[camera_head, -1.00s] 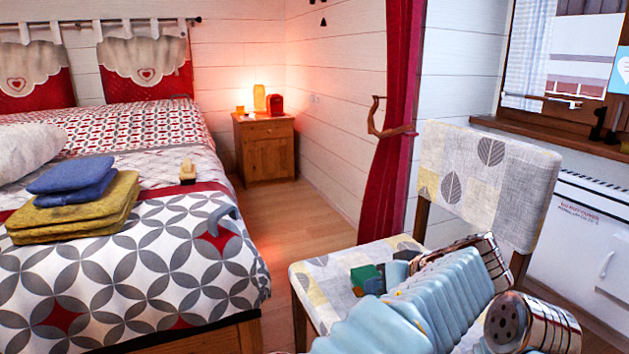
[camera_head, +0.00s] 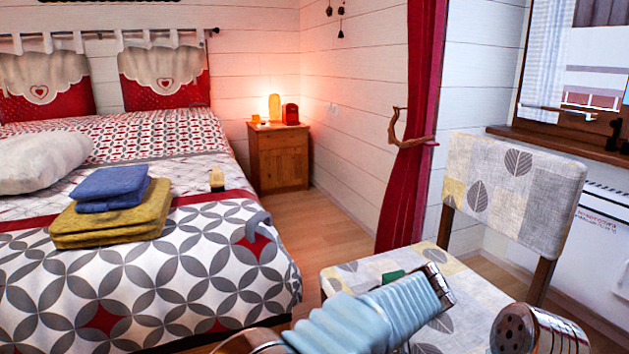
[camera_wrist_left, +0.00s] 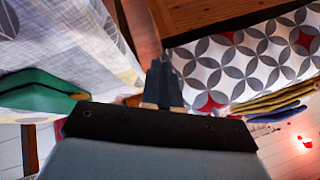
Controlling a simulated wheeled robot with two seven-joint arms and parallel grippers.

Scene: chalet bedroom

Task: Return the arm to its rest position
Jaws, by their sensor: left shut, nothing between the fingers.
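My left gripper (camera_wrist_left: 162,88) shows in the left wrist view, its dark fingers together with nothing between them. Beyond the fingers are the wooden floor and the patterned bed cover. In the head view my light-blue ribbed arm reaches from the bottom edge up over the chair seat, and its gripper cannot be made out there. My right gripper is not in view.
The chair (camera_head: 510,190) stands at the right, with a green item (camera_head: 393,275) on its seat, partly hidden by my arm. The bed (camera_head: 200,270) fills the left and carries yellow (camera_head: 110,222) and blue (camera_head: 112,188) folded cloths. Floor shows between them.

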